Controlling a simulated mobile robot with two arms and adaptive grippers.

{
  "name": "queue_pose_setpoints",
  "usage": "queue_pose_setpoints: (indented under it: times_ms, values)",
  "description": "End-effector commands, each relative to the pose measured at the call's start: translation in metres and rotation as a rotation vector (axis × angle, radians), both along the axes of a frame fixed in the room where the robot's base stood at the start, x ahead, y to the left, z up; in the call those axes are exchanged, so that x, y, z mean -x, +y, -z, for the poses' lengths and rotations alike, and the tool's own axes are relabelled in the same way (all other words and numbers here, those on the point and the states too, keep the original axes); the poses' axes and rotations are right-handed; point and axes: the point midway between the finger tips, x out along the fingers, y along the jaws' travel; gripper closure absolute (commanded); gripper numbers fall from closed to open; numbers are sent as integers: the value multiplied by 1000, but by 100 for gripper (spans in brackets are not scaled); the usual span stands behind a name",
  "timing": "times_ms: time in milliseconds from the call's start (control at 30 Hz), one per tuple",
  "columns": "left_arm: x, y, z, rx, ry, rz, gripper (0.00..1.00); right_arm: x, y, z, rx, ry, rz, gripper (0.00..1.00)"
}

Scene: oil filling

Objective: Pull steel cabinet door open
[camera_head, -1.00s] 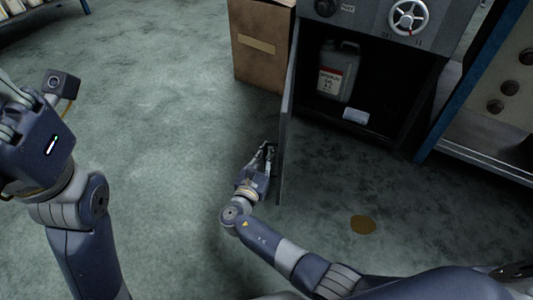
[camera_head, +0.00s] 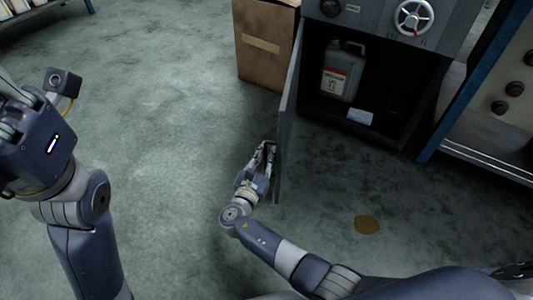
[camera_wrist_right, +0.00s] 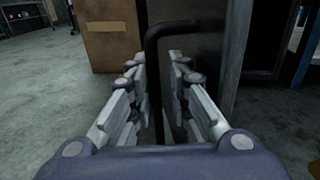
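The steel cabinet (camera_head: 440,47) stands at the top right of the head view. Its door (camera_head: 287,130) is swung wide open, nearly edge-on, on the cabinet's left side. My right gripper (camera_head: 268,150) is at the door's near end, on its left face. In the right wrist view, the dark bent door handle (camera_wrist_right: 152,58) runs down between my right fingers (camera_wrist_right: 158,62), which are closed in around it; their exact contact is hard to see. My left gripper (camera_head: 8,112) is at the left edge, partly cut off, away from the door; its finger opening is unclear.
A cardboard box (camera_head: 265,62) stands just left of the cabinet, behind the door. A blue-framed rack (camera_head: 465,110) stands to the right. The floor left of the door is clear; a brown spot (camera_head: 367,225) marks the floor.

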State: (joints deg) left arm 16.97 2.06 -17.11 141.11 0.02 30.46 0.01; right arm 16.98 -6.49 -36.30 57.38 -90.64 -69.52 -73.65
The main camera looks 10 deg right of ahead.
Motion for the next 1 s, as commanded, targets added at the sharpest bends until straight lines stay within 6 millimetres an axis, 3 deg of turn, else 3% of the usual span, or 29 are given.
queue_pose_setpoints:
  times_ms: [300,467,767,800,867,1000]
  values:
    - [-1,-1,0,-3,1,0,100,43,30,2,-4,4,-4,83]
    - [-1,-1,0,-4,2,0,100,57,40,1,-1,4,-4,83]
    - [-1,-1,0,-4,2,0,100,61,42,1,0,2,-4,83]
    - [-1,-1,0,-4,2,0,100,61,42,1,0,2,-4,85]
    - [-1,-1,0,-4,2,0,100,61,42,1,-4,3,-6,98]
    - [-1,-1,-2,-4,5,0,100,54,37,12,-78,18,-47,100]
